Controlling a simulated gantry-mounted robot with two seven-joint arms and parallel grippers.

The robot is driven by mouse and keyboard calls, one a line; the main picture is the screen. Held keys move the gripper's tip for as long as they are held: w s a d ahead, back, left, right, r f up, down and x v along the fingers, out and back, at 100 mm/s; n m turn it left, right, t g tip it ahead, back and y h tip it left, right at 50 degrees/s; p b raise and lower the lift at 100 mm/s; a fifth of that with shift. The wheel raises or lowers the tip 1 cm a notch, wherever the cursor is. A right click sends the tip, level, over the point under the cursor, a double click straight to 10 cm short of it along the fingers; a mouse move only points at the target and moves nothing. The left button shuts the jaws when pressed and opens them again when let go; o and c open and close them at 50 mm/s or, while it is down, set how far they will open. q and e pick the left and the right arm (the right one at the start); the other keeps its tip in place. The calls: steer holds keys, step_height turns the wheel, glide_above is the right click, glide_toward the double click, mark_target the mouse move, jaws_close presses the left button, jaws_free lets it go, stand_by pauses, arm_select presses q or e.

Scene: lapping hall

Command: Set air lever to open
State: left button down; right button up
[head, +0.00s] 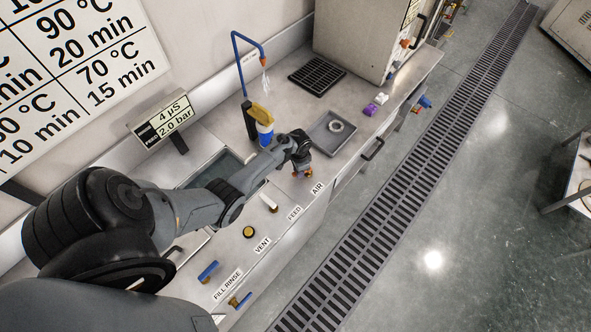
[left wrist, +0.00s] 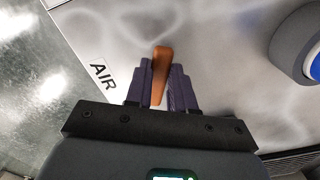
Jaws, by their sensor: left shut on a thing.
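The air lever has an orange handle (left wrist: 160,72); the AIR label (left wrist: 103,74) lies beside it on the metal worktop. In the head view the lever (head: 308,172) shows as a small orange-brown piece under my gripper, and the AIR label (head: 318,188) is just in front of it. My left gripper (left wrist: 160,88) is shut on the orange handle, with a purple finger on each side. In the head view the left gripper (head: 303,162) hides most of the lever. My right gripper is not in view.
Along the front edge are a FEED valve (head: 270,203), a brass VENT knob (head: 249,232) and blue-handled FILL RINSE valves (head: 208,271). A grey tray (head: 333,133) with a ring and a blue-and-yellow bottle (head: 264,128) stand close behind the gripper. A sink (head: 212,168) lies left.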

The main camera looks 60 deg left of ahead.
arm_select(q)
steer(key=a+m, duration=0.1)
steer(key=m, duration=0.1)
steer(key=shift+w+a+m, duration=0.1)
steer(key=shift+a+m, duration=0.05)
steer(key=shift+m, duration=0.25)
steer(key=m, duration=0.1)
steer(key=a+m+b, duration=0.1)
steer(key=m, duration=0.1)
steer(key=shift+w+a+f+m, duration=0.1)
steer(key=shift+w+m, duration=0.2)
steer(key=shift+w, duration=0.1)
steer(key=m+b, duration=0.1)
steer(key=w+a+m, duration=0.1)
steer(key=m, duration=0.1)
steer(key=shift+b, duration=0.4)
steer(key=shift+w+a+m+b, duration=0.1)
steer(key=shift+w+m+b, duration=0.25)
steer(key=shift+m, duration=0.5)
steer(key=shift+w+m+b, duration=0.15)
steer(key=shift+m+b, duration=0.4)
steer(key=shift+m, duration=0.3)
steer(key=c, duration=1)
jaws_free()
steer(key=shift+w, duration=0.1)
steer(key=shift+o, duration=0.2)
